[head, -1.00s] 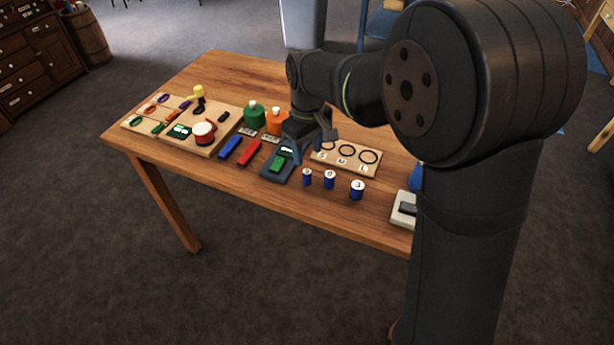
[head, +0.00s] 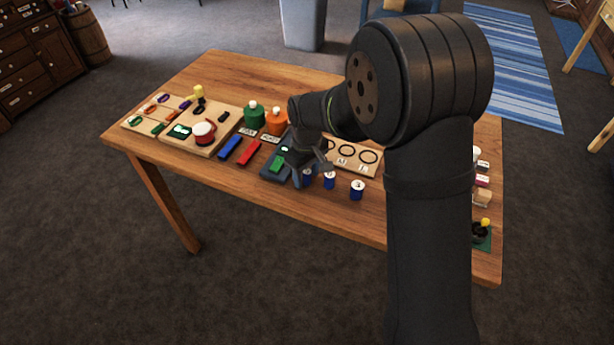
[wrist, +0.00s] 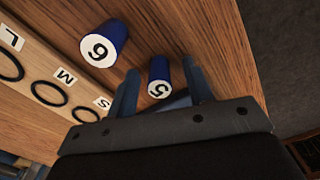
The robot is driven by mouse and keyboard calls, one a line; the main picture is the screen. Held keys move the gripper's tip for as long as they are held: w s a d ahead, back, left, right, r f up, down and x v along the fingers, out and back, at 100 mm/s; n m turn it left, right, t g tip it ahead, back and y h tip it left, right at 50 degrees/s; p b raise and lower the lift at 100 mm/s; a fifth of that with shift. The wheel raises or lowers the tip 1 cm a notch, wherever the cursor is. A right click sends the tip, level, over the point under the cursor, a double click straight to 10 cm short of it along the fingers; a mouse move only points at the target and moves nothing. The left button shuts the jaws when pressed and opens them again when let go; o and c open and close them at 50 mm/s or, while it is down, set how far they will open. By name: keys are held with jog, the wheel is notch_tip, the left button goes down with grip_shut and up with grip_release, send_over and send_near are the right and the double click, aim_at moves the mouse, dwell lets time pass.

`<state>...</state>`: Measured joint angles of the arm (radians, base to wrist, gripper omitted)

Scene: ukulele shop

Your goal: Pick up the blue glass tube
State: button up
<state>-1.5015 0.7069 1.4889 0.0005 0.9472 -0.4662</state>
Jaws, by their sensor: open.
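Three short blue tubes with white numbered tops stand in a row along the table's front: a left one (head: 307,180) partly hidden by my gripper, a middle one (head: 329,181) and a right one (head: 357,190). My gripper (head: 311,170) is open, low over the left end of this row. In the wrist view, the small tube marked 5 (wrist: 159,78) shows between the two open fingers of my gripper (wrist: 160,76), with no clear contact. A larger tube, its top reading 6 or 9 (wrist: 105,44), stands outside the fingers.
A wooden board with rings marked S, M, L (wrist: 35,62) lies beside the tubes. A dark tray with a green block (head: 277,167) is left of my gripper. Red (head: 249,153) and blue (head: 229,147) bars lie further left. The table's front edge is close.

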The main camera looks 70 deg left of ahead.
grip_shut()
jog(key=shift+r, duration=0.2)
